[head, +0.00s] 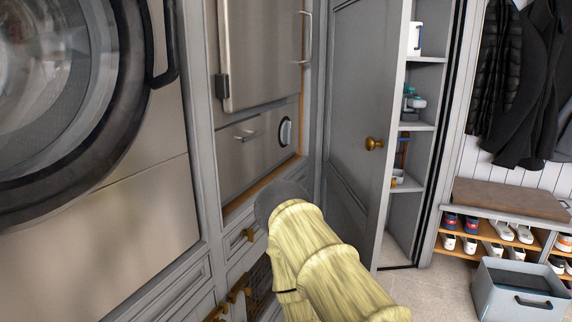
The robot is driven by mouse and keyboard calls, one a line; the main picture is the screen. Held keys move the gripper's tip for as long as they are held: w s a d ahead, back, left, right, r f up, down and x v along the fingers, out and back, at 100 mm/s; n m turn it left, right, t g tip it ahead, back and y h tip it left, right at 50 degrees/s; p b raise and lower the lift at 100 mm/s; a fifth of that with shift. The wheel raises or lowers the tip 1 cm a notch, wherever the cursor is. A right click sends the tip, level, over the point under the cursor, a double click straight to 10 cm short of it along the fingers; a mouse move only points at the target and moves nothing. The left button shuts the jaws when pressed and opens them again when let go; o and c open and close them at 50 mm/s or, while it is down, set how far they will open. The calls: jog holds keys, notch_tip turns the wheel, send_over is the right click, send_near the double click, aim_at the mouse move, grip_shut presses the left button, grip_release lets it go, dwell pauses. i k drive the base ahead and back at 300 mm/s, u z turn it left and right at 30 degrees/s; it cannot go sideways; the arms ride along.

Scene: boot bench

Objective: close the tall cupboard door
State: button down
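The tall cupboard door (352,90) is a grey panelled door in the middle of the head view. It stands open, with its hinge side at the left, and a round brass knob (374,143) sits near its free right edge. To the right of that edge the cupboard's inside shows, with grey shelves (427,127) holding several small items. My pale yellow arm rises from the bottom in front of the door's lower left, with a dark grey rounded part at its far end. My gripper's fingers do not show.
A washing machine (150,215) and a steel appliance (262,50) stand at the left, above brass-handled drawers. At the right are a shoe bench (510,198), hanging coats (520,80) and a grey bin (515,295). Bare floor (430,290) lies before the cupboard.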

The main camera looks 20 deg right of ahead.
aim_at(367, 41)
jog(key=u, duration=0.25)
jog(key=k, duration=1.1)
jog(key=z, duration=0.8)
jog(key=i, duration=1)
jog(key=u, duration=0.05)
